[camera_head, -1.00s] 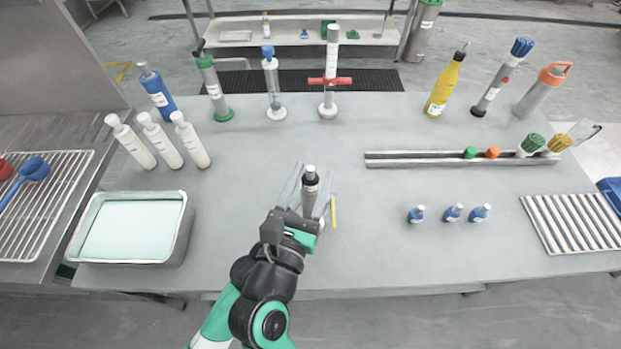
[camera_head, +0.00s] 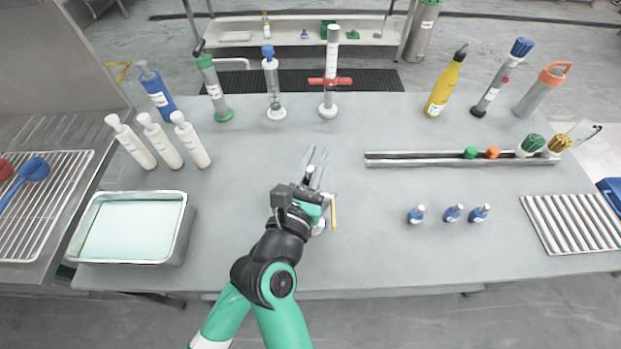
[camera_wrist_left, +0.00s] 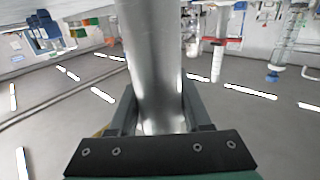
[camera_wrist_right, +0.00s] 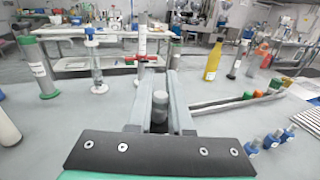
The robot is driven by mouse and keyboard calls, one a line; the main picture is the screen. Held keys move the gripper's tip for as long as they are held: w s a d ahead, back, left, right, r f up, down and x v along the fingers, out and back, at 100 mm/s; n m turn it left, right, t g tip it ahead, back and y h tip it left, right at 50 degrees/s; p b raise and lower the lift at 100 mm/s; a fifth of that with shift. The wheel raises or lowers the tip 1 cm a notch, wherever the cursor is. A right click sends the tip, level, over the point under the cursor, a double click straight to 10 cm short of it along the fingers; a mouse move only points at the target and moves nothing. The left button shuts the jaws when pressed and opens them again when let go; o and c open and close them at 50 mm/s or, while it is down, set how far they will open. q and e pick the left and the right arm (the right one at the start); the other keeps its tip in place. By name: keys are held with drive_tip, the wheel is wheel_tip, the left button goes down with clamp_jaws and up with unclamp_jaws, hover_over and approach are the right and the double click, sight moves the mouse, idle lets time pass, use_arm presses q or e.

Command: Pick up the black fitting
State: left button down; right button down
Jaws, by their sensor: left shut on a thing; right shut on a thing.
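In the right wrist view, my right gripper (camera_wrist_right: 156,85) is shut around a small upright piece with a grey top (camera_wrist_right: 160,100). A dark band below that top appears to be the black fitting (camera_wrist_right: 160,127). In the head view, my right gripper (camera_head: 314,160) has its fingers beside the grey top (camera_head: 309,172), and the fitting is hidden behind the gripper. In the left wrist view, my left gripper (camera_wrist_left: 158,112) is shut on a wide grey metal tube (camera_wrist_left: 152,55). In the head view my arms overlap, so the left gripper is mostly covered.
A yellow stick (camera_head: 334,211) lies close right of the grippers. Three small blue bottles (camera_head: 453,212) and a long metal rail (camera_head: 455,159) are further right. A tray of pale liquid (camera_head: 132,232) and white bottles (camera_head: 190,140) are left.

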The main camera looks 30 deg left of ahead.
use_arm(q)
drive_tip(key=shift+c, duration=1.4)
unclamp_jaws()
use_arm(e)
wheel_tip(320, 180, up, 10)
use_arm(q)
drive_tip(key=v, duration=1.2)
